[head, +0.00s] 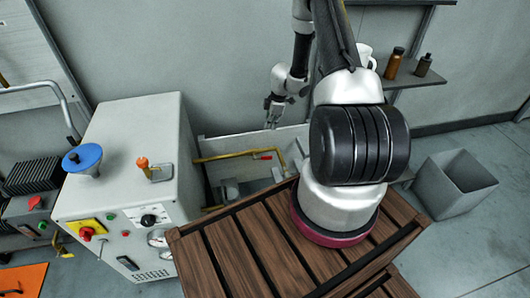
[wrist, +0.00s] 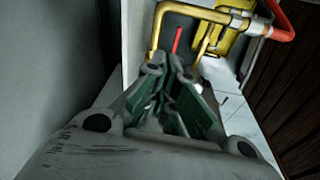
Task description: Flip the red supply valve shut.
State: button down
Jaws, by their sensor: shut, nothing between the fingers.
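The red supply valve handle shows as a small red piece (head: 264,156) by the yellow pipe (head: 225,156), low against the back wall. In the wrist view it is a thin red lever (wrist: 177,40), framed by the bent yellow pipe (wrist: 158,18). My gripper (head: 271,124) is above the pipe in the head view, pointing down. In the wrist view my gripper (wrist: 170,68) is shut and empty, its tips just short of the lever in the picture. I cannot tell whether they touch it. The valve's body is not clear.
A grey machine cabinet (head: 130,150) with knobs and gauges stands left of the pipe. A wooden slatted platform (head: 235,255) is in front. A red hose (wrist: 284,22) joins the pipe at right. A grey bin (head: 455,185) and a bottle shelf (head: 425,77) are further right.

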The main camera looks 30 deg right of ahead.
aim_at(267, 158)
jog(key=shift+s+a+f+n+g, duration=0.1)
jog(key=shift+s+a+n+g, duration=0.1)
jog(key=shift+s+a+n, duration=0.25)
jog(key=shift+s+a+f+n+g, duration=0.1)
jog(key=shift+s+a+n+g, duration=0.15)
jog(key=shift+s, duration=0.35)
jog(key=shift+a, duration=0.1)
jog(key=f, duration=0.4)
jog(key=a+f, duration=0.1)
jog(key=f, duration=0.4)
jog(key=a+f, duration=0.1)
jog(key=f, duration=0.3)
jog(key=shift+w+f, duration=0.3)
jog(key=shift+f, duration=0.1)
